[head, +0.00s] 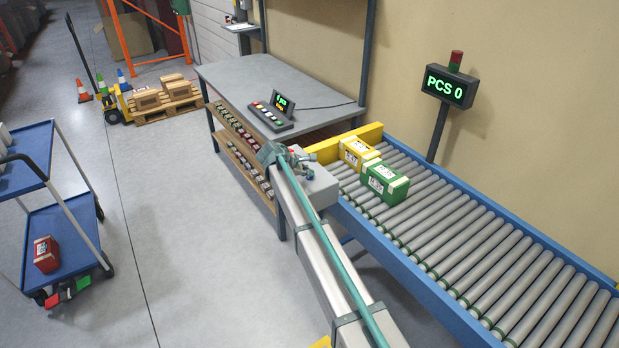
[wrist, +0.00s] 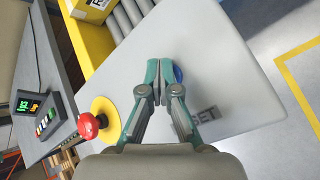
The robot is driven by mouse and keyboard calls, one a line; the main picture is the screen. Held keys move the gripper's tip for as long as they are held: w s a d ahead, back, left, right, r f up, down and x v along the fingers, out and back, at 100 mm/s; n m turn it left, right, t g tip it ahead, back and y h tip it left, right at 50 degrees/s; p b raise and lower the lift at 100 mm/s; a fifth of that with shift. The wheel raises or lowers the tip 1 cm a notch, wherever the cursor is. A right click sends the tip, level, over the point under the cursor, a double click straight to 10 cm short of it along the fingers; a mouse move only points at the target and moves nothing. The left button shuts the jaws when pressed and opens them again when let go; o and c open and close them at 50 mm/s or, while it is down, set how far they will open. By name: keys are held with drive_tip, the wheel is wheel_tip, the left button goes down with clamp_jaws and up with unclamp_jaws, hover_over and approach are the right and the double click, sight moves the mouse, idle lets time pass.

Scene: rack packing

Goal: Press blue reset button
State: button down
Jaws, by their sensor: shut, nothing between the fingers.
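The blue reset button (wrist: 178,74) shows in the wrist view as a small blue edge at the right fingertip. The rest of it is hidden behind the fingers. It sits on the pale face of a control box (wrist: 225,50), whose printed label, partly covered, reads "SET". My gripper (wrist: 165,70) is shut and empty, its teal fingertips over the button. I cannot tell whether they touch it.
A red mushroom button (wrist: 88,126) on a yellow base is left of my fingers. The roller conveyor (head: 480,245) carries a yellow box (head: 353,149) and a green box (head: 385,187). A workbench (head: 235,80) holds a panel of coloured keys (head: 270,114). A sign (head: 450,86) reads "PCS 0".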

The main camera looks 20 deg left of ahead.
drive_tip(key=shift+r, duration=0.15)
drive_tip(key=shift+r+p, duration=0.4)
drive_tip(key=shift+r, duration=0.25)
drive_tip(key=shift+r+p, duration=1.15)
drive_tip(key=shift+r, duration=1.4)
drive_tip(key=shift+f, duration=0.1)
